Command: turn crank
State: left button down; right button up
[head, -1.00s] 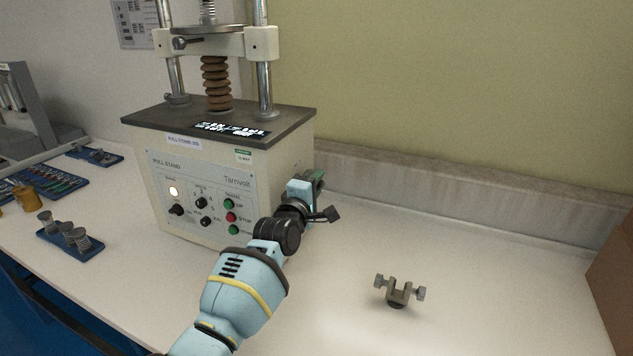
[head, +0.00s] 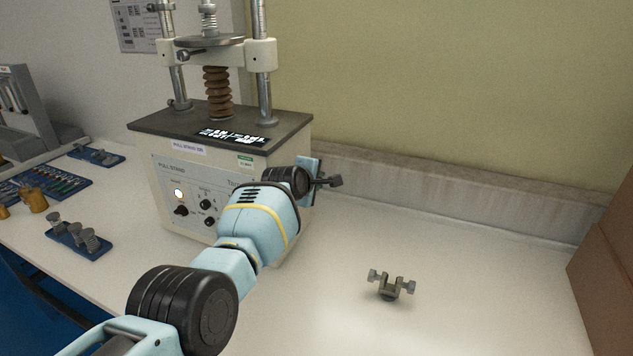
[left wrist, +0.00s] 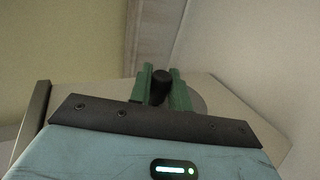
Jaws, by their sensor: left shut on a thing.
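The pull stand (head: 185,180) is a cream box tester with a dark top, two steel columns and a brown bellows. My left arm reaches across its front to its right side, where my left gripper (head: 312,178) is; the fingertips are hidden there in the head view. In the left wrist view, the green fingers of my left gripper (left wrist: 160,90) are shut on the crank's black knob (left wrist: 160,82). A pale round part (left wrist: 194,98) of the crank shows behind the fingers. My right gripper is not in view.
A small metal clamp (head: 391,285) lies on the white bench right of my arm. A blue tray (head: 78,242) with metal pieces is at left. A brown box (head: 605,265) stands at the right edge. The bench around the clamp is clear.

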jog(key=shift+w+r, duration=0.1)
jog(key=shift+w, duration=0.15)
pick_arm(q)
jog(key=c, duration=1.3)
grip_release()
jog(key=shift+w, duration=0.1)
jog(key=shift+c, duration=0.2)
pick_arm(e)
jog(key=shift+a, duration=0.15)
pick_arm(q)
jog(key=p+v, duration=0.4)
jog(key=v, duration=0.4)
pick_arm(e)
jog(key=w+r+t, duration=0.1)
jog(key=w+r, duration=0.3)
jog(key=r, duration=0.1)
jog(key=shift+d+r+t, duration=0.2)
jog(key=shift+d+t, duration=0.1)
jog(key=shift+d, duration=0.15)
pick_arm(q)
jog(key=shift+w, duration=0.1)
